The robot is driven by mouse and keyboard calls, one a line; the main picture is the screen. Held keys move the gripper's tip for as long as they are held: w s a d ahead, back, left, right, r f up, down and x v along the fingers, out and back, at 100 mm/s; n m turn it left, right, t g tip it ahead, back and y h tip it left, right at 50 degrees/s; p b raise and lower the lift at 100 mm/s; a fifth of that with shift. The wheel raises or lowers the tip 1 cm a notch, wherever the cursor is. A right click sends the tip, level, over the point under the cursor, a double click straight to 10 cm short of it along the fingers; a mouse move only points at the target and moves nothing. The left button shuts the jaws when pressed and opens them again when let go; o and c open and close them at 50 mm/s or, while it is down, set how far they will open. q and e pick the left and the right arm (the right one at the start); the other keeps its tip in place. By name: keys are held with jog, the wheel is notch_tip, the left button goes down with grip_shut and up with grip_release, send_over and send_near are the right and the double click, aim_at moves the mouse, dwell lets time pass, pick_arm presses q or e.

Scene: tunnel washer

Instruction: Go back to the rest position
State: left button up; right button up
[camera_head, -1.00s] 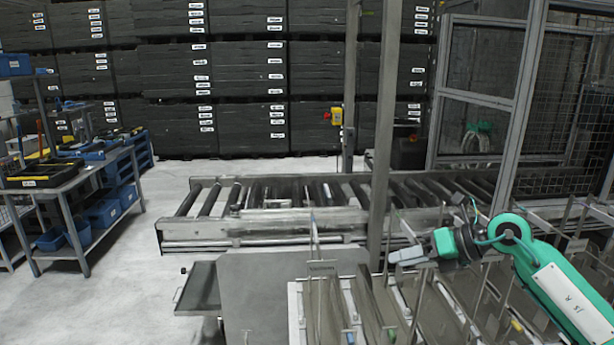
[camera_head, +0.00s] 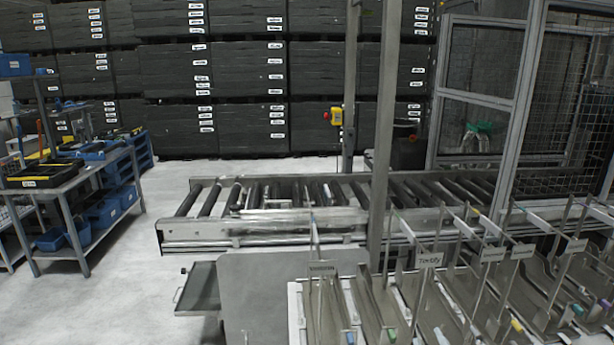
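Neither of my grippers shows in the head view now, and no part of my arms is in sight. The labelled rack (camera_head: 322,268) with metal dividers fills the lower right. The space above the rack is clear of my arm. Whether either gripper is open or shut cannot be seen.
A roller conveyor (camera_head: 262,229) runs across the middle behind the rack. A metal post (camera_head: 382,130) stands upright in front of it. A workbench (camera_head: 75,175) with blue bins is at left. Dark stacked crates (camera_head: 235,75) line the back. The floor (camera_head: 130,270) at left is open.

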jog(key=s+a+f+m+g, duration=0.1)
jog(key=s+f+m+g, duration=0.1)
jog(key=s+f+g, duration=0.75)
jog(key=s+f+m+g, duration=0.4)
jog(key=s+f, duration=0.6)
jog(key=s, duration=0.7)
notch_tip(320, 180, down, 31)
jog(key=n+g, duration=0.1)
jog(key=g, duration=0.1)
jog(key=s+d+f+g, duration=0.1)
jog(key=s+d+f, duration=0.2)
jog(key=s+f, duration=1.6)
jog(key=shift+s+d+f+n+y, duration=0.15)
jog(key=shift+s+f+n+y, duration=0.15)
jog(key=shift+s+f, duration=0.1)
